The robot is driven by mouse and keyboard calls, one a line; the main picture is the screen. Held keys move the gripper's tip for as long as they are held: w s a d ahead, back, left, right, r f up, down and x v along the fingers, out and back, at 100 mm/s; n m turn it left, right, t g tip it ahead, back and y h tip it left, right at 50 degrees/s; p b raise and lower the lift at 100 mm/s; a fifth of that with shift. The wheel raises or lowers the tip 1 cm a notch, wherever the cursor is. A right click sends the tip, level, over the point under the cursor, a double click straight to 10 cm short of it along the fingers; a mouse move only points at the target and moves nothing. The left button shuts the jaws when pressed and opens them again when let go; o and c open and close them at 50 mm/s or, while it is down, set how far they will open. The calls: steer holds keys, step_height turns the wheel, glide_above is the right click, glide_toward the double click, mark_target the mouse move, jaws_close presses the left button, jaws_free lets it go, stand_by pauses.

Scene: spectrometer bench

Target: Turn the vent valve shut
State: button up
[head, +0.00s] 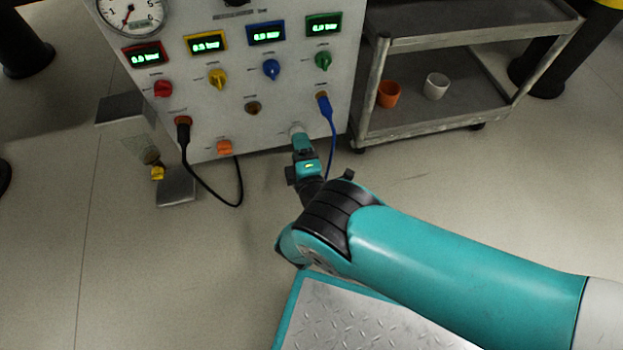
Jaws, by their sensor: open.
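A grey panel (185,120) faces me with several valve knobs on it. The labels are too small to read, so I cannot tell which is the vent valve. My gripper (300,143) is at the panel's lower right, in front of a pale knob (297,129). The gripper is open; its fingers partly hide that knob, and I cannot tell whether they touch it. An orange knob (224,147) sits at the lower edge. Red (163,88), yellow (218,78), blue (271,68) and green (323,61) knobs sit higher, under lit displays.
A blue cable (331,130) hangs close right of my gripper. A black cable (188,160) loops below the panel at left. A yellow-handled fitting (157,173) stands low at left. A trolley (440,125) with an orange cup (388,94) and a white cup (436,86) stands right.

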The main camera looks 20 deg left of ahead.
steer(key=p+v, duration=1.4)
steer(key=shift+p, duration=0.3)
steer(key=shift+s, duration=0.15)
